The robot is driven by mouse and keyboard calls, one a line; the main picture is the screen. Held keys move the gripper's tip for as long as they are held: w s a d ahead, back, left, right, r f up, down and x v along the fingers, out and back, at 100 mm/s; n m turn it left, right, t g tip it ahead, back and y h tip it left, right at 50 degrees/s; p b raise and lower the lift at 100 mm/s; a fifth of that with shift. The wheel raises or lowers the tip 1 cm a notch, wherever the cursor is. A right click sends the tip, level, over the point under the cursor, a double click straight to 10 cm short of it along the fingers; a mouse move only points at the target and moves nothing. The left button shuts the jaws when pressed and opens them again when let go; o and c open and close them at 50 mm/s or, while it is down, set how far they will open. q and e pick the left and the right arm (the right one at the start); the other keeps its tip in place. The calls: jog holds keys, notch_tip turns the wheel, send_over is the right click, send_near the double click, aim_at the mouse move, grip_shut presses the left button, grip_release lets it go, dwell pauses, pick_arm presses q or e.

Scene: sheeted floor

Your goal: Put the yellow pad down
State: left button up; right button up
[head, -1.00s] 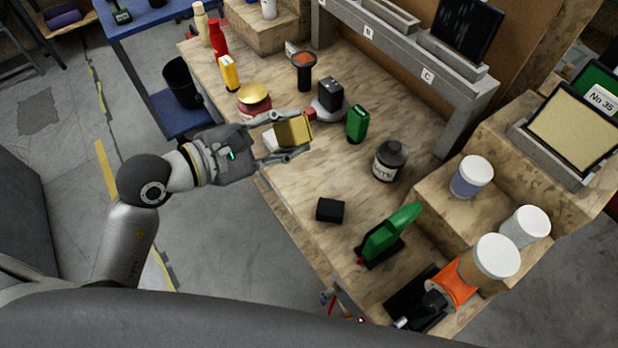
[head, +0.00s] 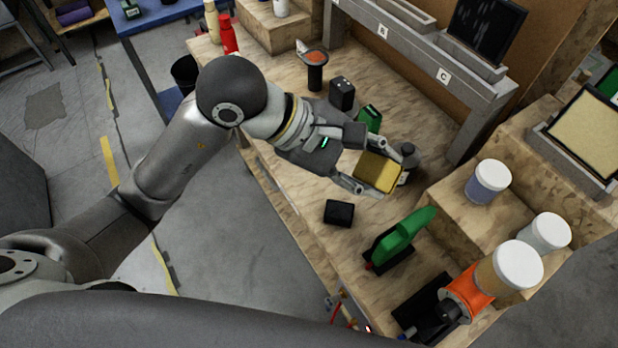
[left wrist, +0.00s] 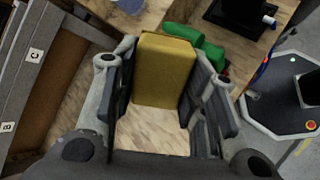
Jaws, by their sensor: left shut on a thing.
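The yellow pad (head: 377,171) is a small block held between the fingers of my left gripper (head: 378,172), above the wooden workbench (head: 290,185). In the left wrist view the pad (left wrist: 165,70) sits between both fingers of the gripper (left wrist: 165,80), with bare bench wood below it in the picture. I cannot tell its exact height over the bench. In the head view the gripper partly covers a dark bottle (head: 408,160) behind it. My right gripper is not in view.
A small black block (head: 338,213) and a green tool on a black base (head: 400,238) stand near the pad. A green box (head: 369,118) is behind the gripper. White-lidded jars (head: 487,180) stand on the right step. Bare bench lies between the black block and the front edge.

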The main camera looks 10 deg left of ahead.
pick_arm(q)
jog(key=s+a+f+m+g+y+b, duration=0.2)
jog(key=s+f+m+g+y+b, duration=0.15)
jog(key=f+y, duration=0.35)
jog(key=w+a+f+y+b, duration=0.1)
jog(key=a+f+y, duration=0.1)
jog(key=a, duration=0.8)
jog(key=shift+w+a+t, duration=0.3)
jog(key=shift+a+t, duration=0.1)
jog(key=shift+t, duration=0.05)
jog(key=shift+n, duration=0.25)
